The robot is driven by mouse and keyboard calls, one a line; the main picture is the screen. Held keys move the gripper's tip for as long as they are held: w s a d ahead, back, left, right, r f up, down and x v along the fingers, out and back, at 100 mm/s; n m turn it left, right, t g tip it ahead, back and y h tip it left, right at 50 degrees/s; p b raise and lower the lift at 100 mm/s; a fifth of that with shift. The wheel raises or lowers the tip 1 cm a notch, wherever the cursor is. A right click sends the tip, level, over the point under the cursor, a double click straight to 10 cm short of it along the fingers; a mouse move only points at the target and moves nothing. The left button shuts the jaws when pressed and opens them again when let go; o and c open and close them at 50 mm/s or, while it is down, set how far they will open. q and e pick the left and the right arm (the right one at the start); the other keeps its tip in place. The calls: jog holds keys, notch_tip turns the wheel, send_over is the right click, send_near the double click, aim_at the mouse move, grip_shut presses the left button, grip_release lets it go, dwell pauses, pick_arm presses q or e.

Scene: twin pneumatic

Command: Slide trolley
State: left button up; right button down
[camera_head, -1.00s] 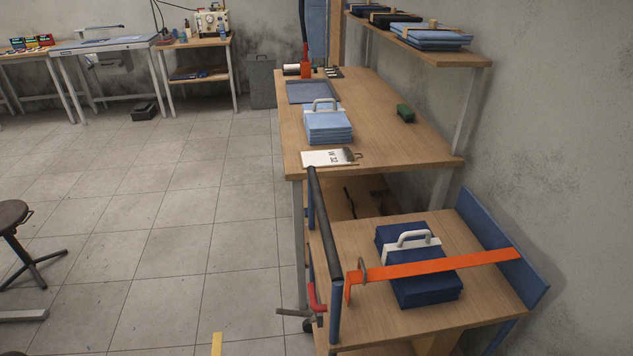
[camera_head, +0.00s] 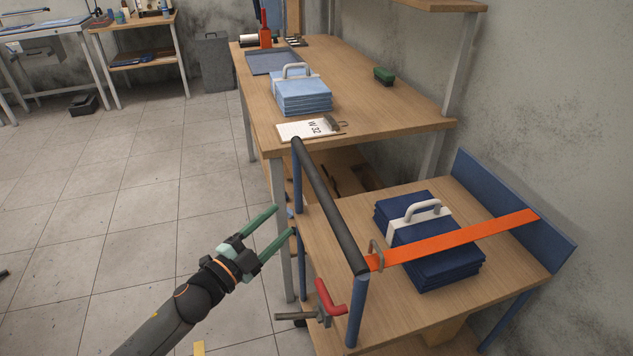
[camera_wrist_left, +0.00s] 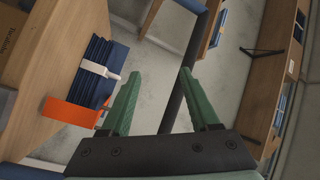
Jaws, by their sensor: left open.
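The trolley (camera_head: 400,322) stands at the lower right in the head view, with a wooden top, blue posts and a blue end panel (camera_head: 515,215). Its black handle bar (camera_head: 328,205) runs along the left side. A red lever (camera_head: 330,298) sits low by the front post. A dark blue stack with a white handle (camera_head: 428,245) lies on top under an orange strap (camera_head: 460,240). My left gripper (camera_head: 283,226) is open and empty, left of the bar and apart from it. In the left wrist view the bar (camera_wrist_left: 177,105) shows between the green fingers. My right gripper is not in view.
A wooden workbench (camera_head: 350,105) stands behind the trolley, with a light blue stack (camera_head: 303,95), a white card (camera_head: 308,129) and a green object (camera_head: 384,75). A wall is close on the right. The tiled floor (camera_head: 130,190) at left is mostly clear.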

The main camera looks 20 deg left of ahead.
pick_arm(q)
jog(key=w+d+r+m+h+b, duration=0.1)
jog(key=w+d+r+m+h, duration=0.1)
jog(key=w, duration=0.5)
jog(key=w+d+r+m+h+b, duration=0.1)
jog(key=w+d+r+m+h, duration=0.1)
jog(key=w+d+r+m, duration=0.2)
jog(key=w+r+m, duration=0.1)
jog(key=w+m, duration=0.1)
jog(key=shift+w+r+g, duration=0.35)
jog(key=shift+g, duration=0.05)
jog(key=shift+d, duration=0.1)
grip_shut()
dwell(1.0)
